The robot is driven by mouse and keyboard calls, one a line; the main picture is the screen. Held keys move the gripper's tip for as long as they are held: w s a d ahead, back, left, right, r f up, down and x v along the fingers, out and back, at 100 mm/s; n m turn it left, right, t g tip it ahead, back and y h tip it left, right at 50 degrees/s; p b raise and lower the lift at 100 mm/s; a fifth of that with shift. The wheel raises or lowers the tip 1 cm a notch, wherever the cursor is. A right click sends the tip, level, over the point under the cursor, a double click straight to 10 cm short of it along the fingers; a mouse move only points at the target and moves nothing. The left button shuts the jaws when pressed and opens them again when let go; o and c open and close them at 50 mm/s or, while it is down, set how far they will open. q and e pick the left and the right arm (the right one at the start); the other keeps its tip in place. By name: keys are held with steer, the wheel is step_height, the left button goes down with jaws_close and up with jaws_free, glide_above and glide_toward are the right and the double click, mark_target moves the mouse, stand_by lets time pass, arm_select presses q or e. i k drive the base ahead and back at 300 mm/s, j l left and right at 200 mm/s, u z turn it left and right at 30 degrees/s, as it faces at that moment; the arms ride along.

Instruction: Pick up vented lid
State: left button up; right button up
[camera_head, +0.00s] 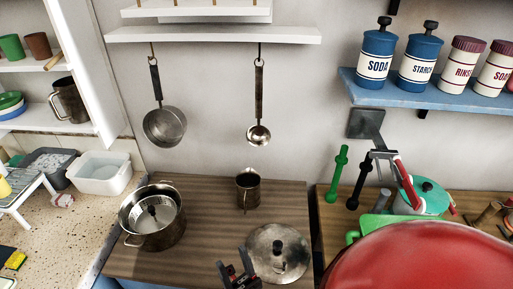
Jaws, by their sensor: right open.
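A round grey metal lid with a dark knob (291,265) lies on the brown wooden counter at the bottom centre. It looks like the vented lid, but I cannot make out vent holes. My right gripper (238,268), black with red marks, is just left of the lid at the bottom edge. It is open, and the picture does not settle whether it touches the rim. A metal pot (153,240) stands further left, with a smaller knobbed metal piece inside it. My left gripper is not in view.
A dark metal mug (248,188) stands behind the lid. A ladle (259,132) and a pan (164,126) hang on the wall. A large red rounded surface (425,260) fills the lower right. Bare counter lies between pot and mug.

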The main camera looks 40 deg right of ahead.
mark_target(268, 245)
steer(key=z, duration=1.3)
steer(key=u, duration=1.15)
steer(key=z, duration=0.4)
steer(key=j+z, duration=0.15)
steer(key=z, duration=0.25)
steer(key=k+z, duration=0.1)
steer(key=z, duration=0.35)
